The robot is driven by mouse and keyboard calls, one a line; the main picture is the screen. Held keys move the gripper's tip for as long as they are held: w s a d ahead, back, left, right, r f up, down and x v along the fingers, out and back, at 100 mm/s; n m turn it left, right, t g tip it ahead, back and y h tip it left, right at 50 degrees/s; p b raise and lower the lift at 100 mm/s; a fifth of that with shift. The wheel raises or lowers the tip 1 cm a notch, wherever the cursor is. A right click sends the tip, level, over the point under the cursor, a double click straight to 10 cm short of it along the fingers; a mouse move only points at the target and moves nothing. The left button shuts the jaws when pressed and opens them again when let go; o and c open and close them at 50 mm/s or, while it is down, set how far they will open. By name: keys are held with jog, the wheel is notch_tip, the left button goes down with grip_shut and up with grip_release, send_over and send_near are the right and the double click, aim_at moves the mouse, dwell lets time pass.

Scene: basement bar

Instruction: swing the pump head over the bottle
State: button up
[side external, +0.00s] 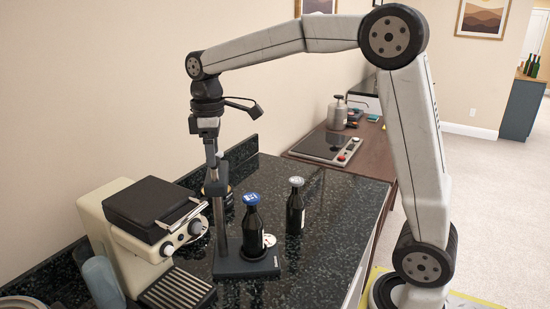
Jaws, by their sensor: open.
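A metal column (220,222) rises from a dark base plate (238,270) on the counter. A dark block (216,187) sits high on the column; it may be the pump head, but its shape is partly hidden and I cannot tell which way it points. A dark bottle with a blue cap (252,227) stands upright at the base plate, to the right of the column. A second dark bottle with a grey cap (296,211) stands upright farther right. My gripper (212,158) points down at the column's top, open; I cannot tell whether it touches.
A cream coffee machine (135,238) stands close at the left. A brown side table (318,143) holds a hob (326,148) and a metal pump canister (337,116). The dark counter (325,250) is clear at the front right.

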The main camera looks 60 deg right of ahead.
jog(key=shift+f, duration=0.5)
grip_shut()
dwell(1.2)
